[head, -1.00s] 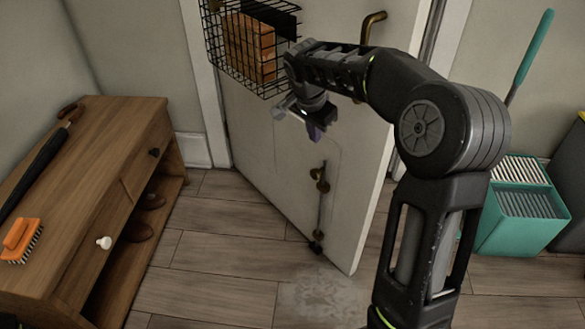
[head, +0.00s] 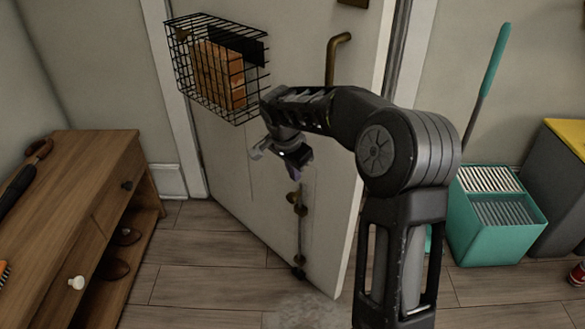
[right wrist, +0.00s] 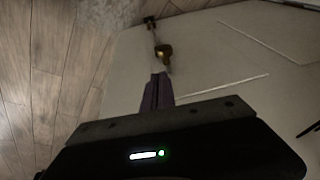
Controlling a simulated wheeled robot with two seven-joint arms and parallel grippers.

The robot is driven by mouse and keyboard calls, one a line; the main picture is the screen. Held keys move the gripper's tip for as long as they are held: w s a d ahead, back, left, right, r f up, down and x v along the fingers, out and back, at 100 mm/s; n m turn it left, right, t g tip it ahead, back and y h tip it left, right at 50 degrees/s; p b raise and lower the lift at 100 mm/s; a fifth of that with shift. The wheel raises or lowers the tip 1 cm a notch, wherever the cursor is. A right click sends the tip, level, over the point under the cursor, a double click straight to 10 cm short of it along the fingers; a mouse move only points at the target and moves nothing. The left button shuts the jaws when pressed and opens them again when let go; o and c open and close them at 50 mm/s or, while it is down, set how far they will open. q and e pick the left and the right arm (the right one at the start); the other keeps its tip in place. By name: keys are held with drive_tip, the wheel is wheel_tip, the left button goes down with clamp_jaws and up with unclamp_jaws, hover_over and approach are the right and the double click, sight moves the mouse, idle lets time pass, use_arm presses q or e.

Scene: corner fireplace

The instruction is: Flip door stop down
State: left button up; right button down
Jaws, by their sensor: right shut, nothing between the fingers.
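The door stop (head: 299,230) is a thin rod with brass fittings, mounted low on the white door (head: 240,165). Its dark lower end is close to the floor; I cannot tell whether it touches. My right gripper (head: 296,174) is shut and empty, its purple fingertips just above the upper brass fitting in the head view. In the right wrist view, the shut purple fingers (right wrist: 158,92) point toward the brass part of the door stop (right wrist: 163,50), with a small apparent gap. My left gripper is not in view.
A wire basket with orange bricks (head: 220,75) hangs on the door above my right gripper. A brass handle (head: 335,55) is higher on the door. A wooden bench (head: 85,170) stands left, a teal bucket (head: 495,225) right. The floor between bench and door is clear.

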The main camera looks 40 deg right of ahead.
sight(294, 199)
drive_tip(key=x, duration=0.2)
drive_tip(key=b+x, duration=0.1)
drive_tip(key=x, duration=0.2)
drive_tip(key=a+b+x, duration=0.1)
drive_tip(key=x, duration=0.1)
drive_tip(key=shift+w+d+f, duration=0.1)
drive_tip(key=shift+w+f, duration=0.2)
drive_tip(key=shift+f, duration=0.1)
drive_tip(key=shift+w+f, duration=0.15)
drive_tip(key=shift+f, duration=0.2)
wheel_tip(294, 199, down, 4)
drive_tip(key=b, duration=0.2)
drive_tip(key=shift+r+b, duration=0.15)
drive_tip(key=shift+b, duration=0.2)
drive_tip(key=shift+r, duration=0.1)
